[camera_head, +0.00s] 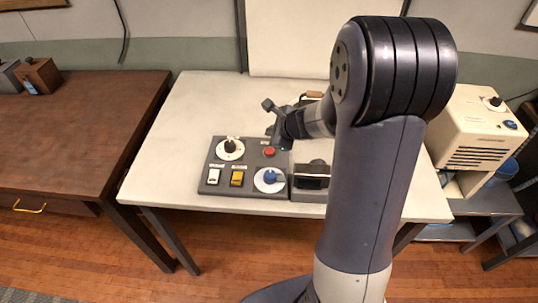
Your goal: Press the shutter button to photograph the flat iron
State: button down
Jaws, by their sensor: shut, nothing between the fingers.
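A grey control panel (250,162) lies near the front of the pale table. A small red button (269,152) is at its upper right; I cannot read its label, so I cannot tell for sure that it is the shutter button. My gripper (283,146) is shut and empty, just right of the red button and pointing down over the panel's right edge. I cannot tell whether it touches anything. A brown handle (314,94) shows behind my arm at the back of the table; it may be the flat iron, whose body is hidden.
The panel also bears a black knob (230,146), a white switch (214,175), a yellow switch (237,178) and a blue knob (270,177). A grey box (310,194) adjoins it. A white backdrop (290,45) stands behind. The table's left part is clear.

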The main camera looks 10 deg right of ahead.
aim_at(272, 152)
jog(key=shift+f+b, duration=2)
jog(key=shift+f, duration=0.55)
jog(key=shift+f+b, duration=0.45)
jog(key=shift+b, duration=0.05)
jog(key=shift+f+b, duration=0.4)
jog(key=shift+b, duration=0.1)
dwell(0.5)
jog(key=shift+r, duration=0.1)
jog(key=shift+r+p, duration=0.75)
notch_tip(272, 152, up, 5)
jog(key=p, duration=0.4)
jog(key=shift+r+p, duration=0.1)
jog(key=shift+p, duration=0.2)
